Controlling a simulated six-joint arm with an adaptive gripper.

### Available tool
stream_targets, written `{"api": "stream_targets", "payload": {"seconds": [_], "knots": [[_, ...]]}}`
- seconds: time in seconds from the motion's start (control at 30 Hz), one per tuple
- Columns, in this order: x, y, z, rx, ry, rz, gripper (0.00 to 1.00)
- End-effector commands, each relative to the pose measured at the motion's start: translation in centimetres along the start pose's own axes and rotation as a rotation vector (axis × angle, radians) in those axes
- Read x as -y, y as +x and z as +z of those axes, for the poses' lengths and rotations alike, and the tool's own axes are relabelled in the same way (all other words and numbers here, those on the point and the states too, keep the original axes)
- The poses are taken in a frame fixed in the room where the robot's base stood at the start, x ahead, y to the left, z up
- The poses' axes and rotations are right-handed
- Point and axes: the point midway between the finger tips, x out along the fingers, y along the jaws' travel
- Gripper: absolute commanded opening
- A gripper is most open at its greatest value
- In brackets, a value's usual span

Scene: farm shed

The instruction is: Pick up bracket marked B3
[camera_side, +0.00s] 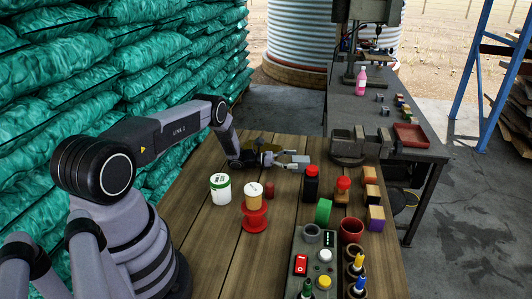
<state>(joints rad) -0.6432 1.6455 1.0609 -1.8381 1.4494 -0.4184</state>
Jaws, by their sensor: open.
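My gripper (293,159) is at the far end of the wooden table, low over the top and pointing right. Its jaws are open. A small light grey piece (300,159) shows at the fingertips; I cannot tell whether it is a bracket or part of the gripper, or whether it touches the fingers. No B3 mark can be read anywhere in this view, so I cannot tell which thing is the bracket.
A white jar with green lid (220,190), a jar on a red spool (254,220) and a dark red-capped bottle (311,186) stand nearer. Wooden blocks (376,222) line the right edge. A control box (312,264) is in front. A vise (349,147) stands beyond, right.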

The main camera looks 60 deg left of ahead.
Motion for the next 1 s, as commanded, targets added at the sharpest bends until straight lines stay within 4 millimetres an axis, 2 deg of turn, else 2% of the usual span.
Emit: {"api": "stream_targets", "payload": {"seconds": [0.1, 0.2, 0.47, 1.0], "knots": [[0.1, 1.9, -0.1, 0.000, 0.001, -0.002, 0.76], [0.1, 2.6, 0.0, 0.000, -0.001, 0.000, 0.76], [0.0, 2.8, 0.0, -0.001, -0.001, 0.001, 0.75], [0.0, 2.8, 0.0, -0.001, -0.001, 0.001, 0.06]]}}
